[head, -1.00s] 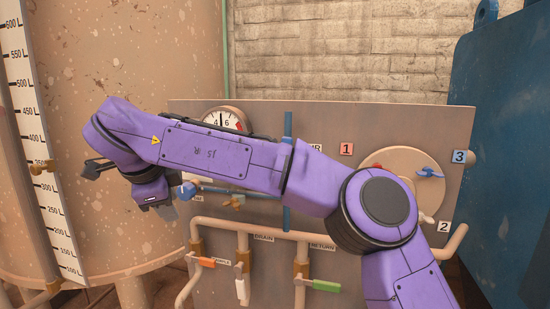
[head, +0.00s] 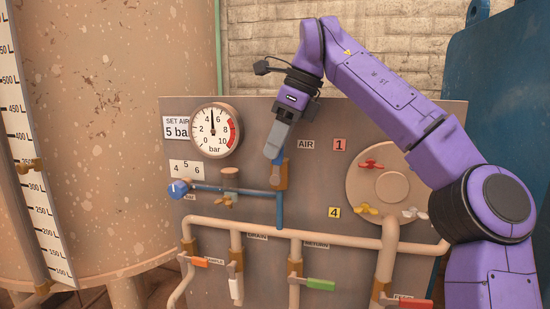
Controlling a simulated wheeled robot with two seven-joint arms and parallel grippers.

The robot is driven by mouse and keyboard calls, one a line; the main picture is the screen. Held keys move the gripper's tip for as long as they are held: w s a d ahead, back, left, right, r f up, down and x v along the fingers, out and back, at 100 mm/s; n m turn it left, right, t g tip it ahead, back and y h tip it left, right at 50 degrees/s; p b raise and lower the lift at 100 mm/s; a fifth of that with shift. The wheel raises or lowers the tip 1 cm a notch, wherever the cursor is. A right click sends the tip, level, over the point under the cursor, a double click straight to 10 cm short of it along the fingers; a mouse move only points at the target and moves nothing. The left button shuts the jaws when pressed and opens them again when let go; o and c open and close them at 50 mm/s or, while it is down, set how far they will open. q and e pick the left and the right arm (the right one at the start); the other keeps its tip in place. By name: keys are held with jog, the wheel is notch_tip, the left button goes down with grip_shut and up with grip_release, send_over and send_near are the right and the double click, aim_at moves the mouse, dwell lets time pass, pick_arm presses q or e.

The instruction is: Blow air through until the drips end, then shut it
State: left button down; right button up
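The air valve (head: 280,178), with a brass-coloured body and a blue part above it, sits beside the AIR label (head: 306,144). My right gripper (head: 272,152) points down at the top of this valve, its grey fingers partly covering it. I cannot tell if the fingers are apart or closed on the handle. The gauge (head: 215,130) needle points near 5 bar, beside a sign reading 5 bar. A blue regulator knob (head: 180,188) is at the left end of the blue pipe. The drain valve's white handle (head: 236,288) points down. No drips are visible. My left gripper is out of view.
An orange handle (head: 200,262), a green handle (head: 320,284) and a red handle (head: 408,303) lie across their pipes. A round plate (head: 358,187) carries coloured wing nuts, partly behind my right arm. A tan tank (head: 110,150) stands left, a blue panel (head: 505,100) right.

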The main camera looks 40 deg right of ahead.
aim_at(283, 161)
jog(key=shift+f, duration=0.4)
jog(key=shift+a+r, duration=0.1)
jog(key=shift+a, duration=0.4)
jog(key=shift+d, duration=0.15)
grip_shut()
jog(key=s+t+y+b, duration=0.1)
jog(key=b, duration=0.3)
jog(key=d+f+t+y+b, duration=0.1)
jog(key=b, duration=0.2)
jog(key=s+d+t+y+b, duration=0.1)
jog(key=t+b, duration=0.1)
jog(key=b, duration=0.2)
jog(key=shift+s+d+f+y+b, duration=0.15)
jog(key=shift+s+f+y+b, duration=0.15)
jog(key=shift+f, duration=0.1)
jog(key=shift+s+d+t+y+b, duration=0.25)
jog(key=shift+t+y+b, duration=0.25)
jog(key=shift+b, duration=0.45)
jog(key=shift+r, duration=0.1)
